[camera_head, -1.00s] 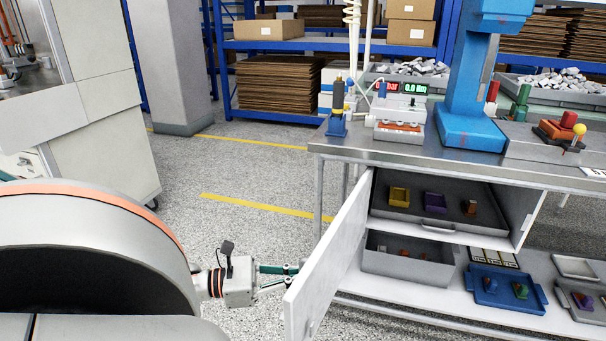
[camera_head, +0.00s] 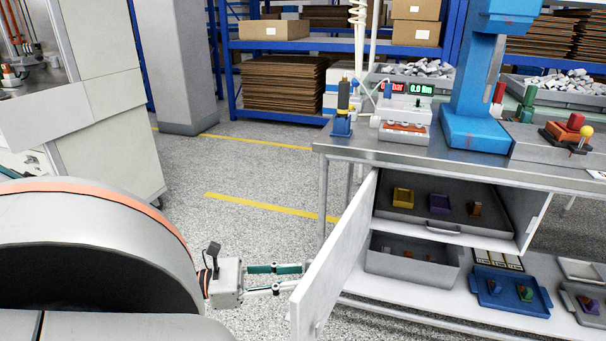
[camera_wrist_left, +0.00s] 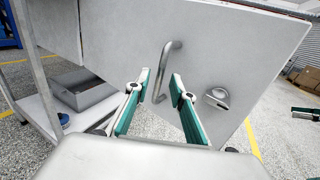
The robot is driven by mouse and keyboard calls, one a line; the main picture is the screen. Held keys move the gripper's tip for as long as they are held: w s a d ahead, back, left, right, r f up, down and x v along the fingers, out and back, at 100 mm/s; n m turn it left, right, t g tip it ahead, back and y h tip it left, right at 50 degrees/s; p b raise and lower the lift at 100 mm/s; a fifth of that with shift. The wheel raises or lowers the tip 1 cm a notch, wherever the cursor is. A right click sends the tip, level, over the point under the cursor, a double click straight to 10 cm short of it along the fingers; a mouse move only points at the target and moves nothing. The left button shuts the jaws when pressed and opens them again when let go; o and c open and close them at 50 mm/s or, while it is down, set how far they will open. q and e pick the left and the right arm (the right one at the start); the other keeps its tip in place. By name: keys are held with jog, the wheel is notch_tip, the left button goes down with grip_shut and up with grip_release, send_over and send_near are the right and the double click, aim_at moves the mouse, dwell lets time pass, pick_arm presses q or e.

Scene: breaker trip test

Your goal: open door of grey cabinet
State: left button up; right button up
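The grey cabinet (camera_head: 525,205) under the workbench stands with its door (camera_head: 335,265) swung wide open toward the left front. Its inside shows. In the left wrist view the door's outer face (camera_wrist_left: 220,50) carries a bar handle (camera_wrist_left: 163,70) and a round lock (camera_wrist_left: 217,97). My left gripper (camera_head: 302,277) is on the outer side of the door, its fingertips partly hidden behind the door in the head view. In the wrist view the left gripper (camera_wrist_left: 160,85) has its green-padded fingers apart, one to each side of the handle in the picture; I see no grip on it.
The cabinet shelf holds a grey tray (camera_head: 400,222) with small coloured parts. Lower down are a grey bin (camera_head: 410,270) and a blue tray (camera_head: 508,305). Clear floor (camera_head: 235,170) lies left of the door. A green and dark part (camera_wrist_left: 305,112) at the wrist view's right edge may be my right gripper.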

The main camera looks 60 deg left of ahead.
pick_arm(q)
jog(key=v, duration=0.8)
jog(key=shift+s, duration=0.3)
